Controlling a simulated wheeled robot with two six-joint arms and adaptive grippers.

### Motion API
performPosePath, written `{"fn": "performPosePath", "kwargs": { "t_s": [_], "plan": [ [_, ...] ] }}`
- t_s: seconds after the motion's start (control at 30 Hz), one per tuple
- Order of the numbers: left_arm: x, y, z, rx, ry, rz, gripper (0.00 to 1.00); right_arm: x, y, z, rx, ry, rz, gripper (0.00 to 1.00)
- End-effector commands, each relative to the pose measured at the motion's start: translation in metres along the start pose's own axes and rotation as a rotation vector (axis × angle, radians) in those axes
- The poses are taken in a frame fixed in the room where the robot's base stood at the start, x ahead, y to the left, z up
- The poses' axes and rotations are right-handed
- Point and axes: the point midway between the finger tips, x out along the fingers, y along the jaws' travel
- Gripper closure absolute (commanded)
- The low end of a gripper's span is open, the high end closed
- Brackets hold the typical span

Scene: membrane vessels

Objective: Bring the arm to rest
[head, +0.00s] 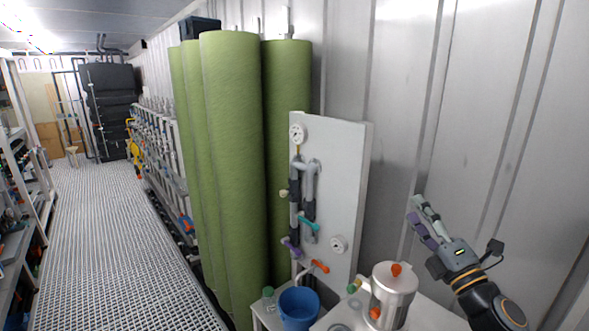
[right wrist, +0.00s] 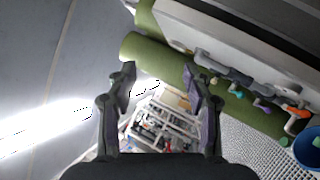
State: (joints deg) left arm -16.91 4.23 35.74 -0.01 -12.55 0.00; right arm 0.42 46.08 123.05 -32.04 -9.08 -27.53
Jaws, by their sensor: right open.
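My right gripper (head: 422,222) is raised at the right of the head view, in front of the corrugated metal wall. Its two fingers are apart with nothing between them. In the right wrist view the open fingers (right wrist: 160,85) frame only the distant room. It is above and to the right of a metal canister (head: 394,292) with orange knobs, and touches nothing that I can see. My left gripper is not in view.
A white panel (head: 345,200) with gauges, pipes and coloured valves stands left of the gripper. Tall green cylinders (head: 232,150) stand behind it. A blue bucket (head: 299,308) is below the panel. A grated walkway (head: 110,250) runs clear at left.

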Motion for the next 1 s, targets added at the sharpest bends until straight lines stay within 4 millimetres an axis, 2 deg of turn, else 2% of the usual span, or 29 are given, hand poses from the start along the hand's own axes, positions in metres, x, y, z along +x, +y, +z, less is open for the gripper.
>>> {"fn": "performPosePath", "kwargs": {
  "t_s": [0.1, 0.17, 0.2, 0.3, 0.4, 0.5, 0.63, 0.77, 0.8, 1.0],
  "plan": [
    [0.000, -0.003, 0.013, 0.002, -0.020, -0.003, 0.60, -0.045, -0.074, 0.002, 0.389, -0.263, -0.221, 0.49],
    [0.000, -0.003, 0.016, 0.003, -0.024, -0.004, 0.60, -0.079, -0.114, -0.004, 0.578, -0.409, -0.352, 0.49],
    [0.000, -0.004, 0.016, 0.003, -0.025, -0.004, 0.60, -0.103, -0.139, -0.012, 0.692, -0.503, -0.440, 0.49],
    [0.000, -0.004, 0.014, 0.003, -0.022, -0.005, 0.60, -0.167, -0.185, -0.039, 0.923, -0.716, -0.648, 0.49],
    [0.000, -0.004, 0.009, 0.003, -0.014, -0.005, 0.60, -0.224, -0.211, -0.071, 1.085, -0.888, -0.825, 0.49],
    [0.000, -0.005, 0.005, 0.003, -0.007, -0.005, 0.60, -0.271, -0.223, -0.101, 1.198, -1.026, -0.973, 0.49],
    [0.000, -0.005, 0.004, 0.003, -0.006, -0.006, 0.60, -0.324, -0.224, -0.138, 1.307, -1.182, -1.146, 0.49],
    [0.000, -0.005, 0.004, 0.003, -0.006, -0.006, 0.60, -0.370, -0.216, -0.173, 1.388, -1.323, -1.311, 0.49],
    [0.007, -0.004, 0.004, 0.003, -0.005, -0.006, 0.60, -0.376, -0.237, -0.177, 1.383, -1.334, -1.321, 0.49],
    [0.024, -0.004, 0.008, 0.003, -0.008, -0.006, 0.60, -0.401, -0.327, -0.192, 1.367, -1.355, -1.338, 0.49]
  ]
}}
